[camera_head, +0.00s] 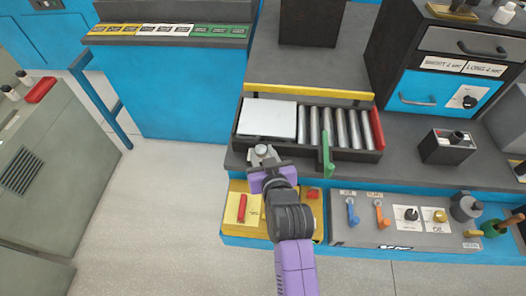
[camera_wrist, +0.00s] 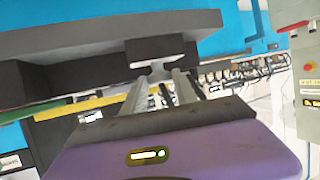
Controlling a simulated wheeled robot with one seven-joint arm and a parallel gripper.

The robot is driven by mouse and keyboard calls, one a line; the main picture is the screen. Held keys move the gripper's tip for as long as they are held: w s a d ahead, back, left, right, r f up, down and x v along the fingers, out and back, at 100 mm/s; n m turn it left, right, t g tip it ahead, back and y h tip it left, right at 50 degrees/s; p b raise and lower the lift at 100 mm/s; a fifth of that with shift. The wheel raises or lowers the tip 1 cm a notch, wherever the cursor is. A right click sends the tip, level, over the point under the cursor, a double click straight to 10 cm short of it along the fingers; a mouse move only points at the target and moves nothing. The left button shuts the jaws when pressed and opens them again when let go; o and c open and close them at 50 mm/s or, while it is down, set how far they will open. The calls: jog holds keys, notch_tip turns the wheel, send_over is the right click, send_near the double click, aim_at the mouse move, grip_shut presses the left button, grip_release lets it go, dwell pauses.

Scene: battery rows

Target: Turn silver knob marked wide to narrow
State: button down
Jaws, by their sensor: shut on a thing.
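The silver knob (camera_head: 261,149) shows as a small round pale cap at the front edge of the dark bench, just below the roller tray. No wide or narrow marking is legible. My gripper (camera_head: 264,158) is at the knob with its jaws shut on it. In the wrist view my gripper's two pale fingers (camera_wrist: 160,80) reach to a dark block under the bench edge. The knob itself is mostly hidden there between the fingertips, so its turn angle cannot be told.
The roller tray (camera_head: 366,154) holds a white plate (camera_head: 267,118) and has a green lever (camera_head: 327,158) close to my gripper's right. A yellow panel (camera_head: 232,222) lies below my wrist. A grey panel (camera_head: 345,238) with orange and blue levers is right. Floor at left is clear.

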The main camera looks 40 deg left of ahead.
jog(key=shift+s+a+m+t+h+p, duration=0.1)
jog(key=shift+a+m+t+h+p, duration=0.05)
jog(key=shift+m+t+h, duration=0.3)
jog(key=shift+s+a+m+t+h+p, duration=0.15)
jog(key=shift+m+t+h, duration=0.2)
jog(key=shift+m, duration=0.2)
jog(key=m+t+h+b, duration=0.1)
jog(key=b, duration=0.1)
jog(key=m+t+h+b, duration=0.1)
jog(key=m+h+b, duration=0.1)
jog(key=b, duration=0.1)
jog(key=shift+s+a+f, duration=0.1)
jog(key=shift+a+f, duration=0.1)
jog(key=shift+f, duration=0.15)
jog(key=m+h+b, duration=0.1)
jog(key=b, duration=0.1)
jog(key=m+h+b, duration=0.1)
jog(key=b, duration=0.1)
jog(key=m+t+h+b, duration=0.1)
jog(key=h+b, duration=0.1)
jog(key=b, duration=0.1)
jog(key=shift+a+m, duration=0.3)
jog(key=m+h+b, duration=0.1)
jog(key=b, duration=0.1)
jog(key=m+h+b, duration=0.1)
jog(key=h+b, duration=0.1)
jog(key=shift+a+r+m, duration=0.15)
jog(key=shift+r+m, duration=0.1)
jog(key=shift+m, duration=0.05)
